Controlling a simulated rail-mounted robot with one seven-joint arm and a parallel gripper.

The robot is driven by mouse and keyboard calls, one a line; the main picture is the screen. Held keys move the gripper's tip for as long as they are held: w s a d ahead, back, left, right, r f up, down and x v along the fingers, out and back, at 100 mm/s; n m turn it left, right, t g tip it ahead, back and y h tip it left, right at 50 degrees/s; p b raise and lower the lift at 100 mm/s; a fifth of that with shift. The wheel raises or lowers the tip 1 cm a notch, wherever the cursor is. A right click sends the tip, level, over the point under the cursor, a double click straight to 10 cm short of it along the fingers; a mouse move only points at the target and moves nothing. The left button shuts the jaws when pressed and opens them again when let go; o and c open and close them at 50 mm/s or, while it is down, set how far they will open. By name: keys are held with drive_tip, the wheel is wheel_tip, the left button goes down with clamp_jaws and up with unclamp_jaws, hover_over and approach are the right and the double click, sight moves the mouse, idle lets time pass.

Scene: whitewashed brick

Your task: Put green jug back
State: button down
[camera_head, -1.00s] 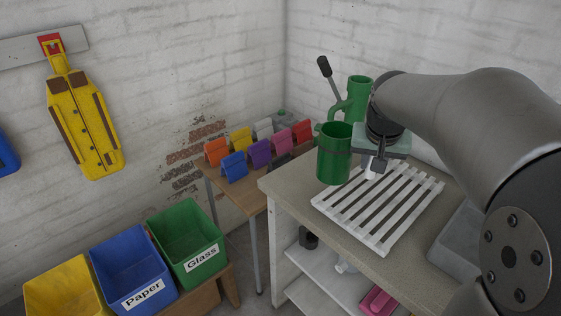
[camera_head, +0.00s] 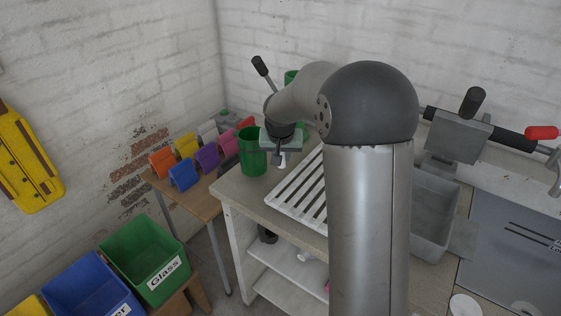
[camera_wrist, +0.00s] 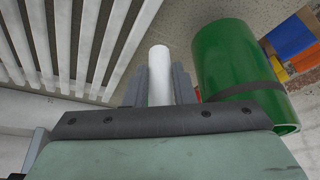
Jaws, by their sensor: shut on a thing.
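The green jug (camera_head: 252,152) is a plain cylinder with a dark band, at the back left of the counter in the head view. It fills the upper right of the wrist view (camera_wrist: 228,62). My gripper (camera_head: 281,158) is just right of it. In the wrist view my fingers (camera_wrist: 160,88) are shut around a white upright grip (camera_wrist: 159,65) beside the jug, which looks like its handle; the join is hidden. The jug looks upright in the head view. I cannot tell whether its base touches the counter.
A white slatted rack (camera_head: 290,197) lies on the counter (camera_head: 238,191), right of the jug. Colored holders (camera_head: 183,172) line a lower table. A grey basin (camera_head: 432,215) is at right; bins (camera_head: 145,260) stand lower left.

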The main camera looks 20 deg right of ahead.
drive_tip(key=shift+w+a+f, duration=0.1)
drive_tip(key=shift+w+f, duration=0.15)
drive_tip(key=shift+f, duration=1.6)
drive_tip(key=c, duration=1.2)
unclamp_jaws()
